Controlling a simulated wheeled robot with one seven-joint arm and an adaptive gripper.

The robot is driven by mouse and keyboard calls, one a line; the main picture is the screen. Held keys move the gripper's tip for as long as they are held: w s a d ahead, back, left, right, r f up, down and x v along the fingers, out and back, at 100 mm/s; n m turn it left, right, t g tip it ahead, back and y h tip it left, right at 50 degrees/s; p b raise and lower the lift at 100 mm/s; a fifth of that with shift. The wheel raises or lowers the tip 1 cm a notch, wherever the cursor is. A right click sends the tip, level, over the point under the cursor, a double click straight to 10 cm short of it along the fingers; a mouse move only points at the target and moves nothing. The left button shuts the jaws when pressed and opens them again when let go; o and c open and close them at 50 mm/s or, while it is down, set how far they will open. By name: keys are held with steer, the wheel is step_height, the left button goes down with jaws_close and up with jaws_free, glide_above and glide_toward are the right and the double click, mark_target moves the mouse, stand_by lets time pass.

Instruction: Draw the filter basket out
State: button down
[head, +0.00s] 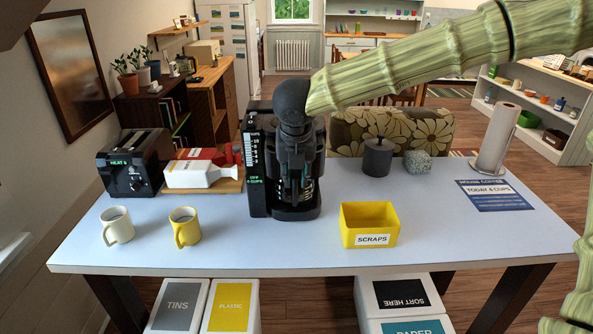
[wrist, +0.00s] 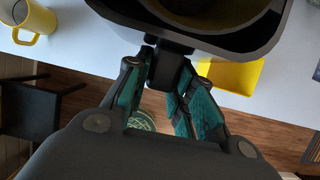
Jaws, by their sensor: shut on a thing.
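The black coffee maker (head: 257,170) stands at the back middle of the pale table, with a lit display. My gripper (head: 296,165) is in front of it, pointing down, and hides much of its front. In the wrist view my gripper (wrist: 168,68) has its teal-padded fingers closed on a short black handle (wrist: 172,48). The handle joins the dark filter basket (wrist: 205,42), whose rim and brownish-gold inside show at the top. The head view does not show clearly how far the basket sits in or out of the machine.
A yellow scraps bin (head: 370,239) stands to the right, with a black canister (head: 377,160) behind it. The front middle of the table is clear.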

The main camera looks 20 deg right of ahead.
steer(key=s+a, duration=0.2)
steer(key=s, duration=0.5)
stand_by(1.1)
steer(key=shift+s+r, duration=0.1)
steer(key=shift+r, duration=0.1)
steer(key=shift+p+v, duration=1.9)
steer(key=shift+v, duration=0.75)
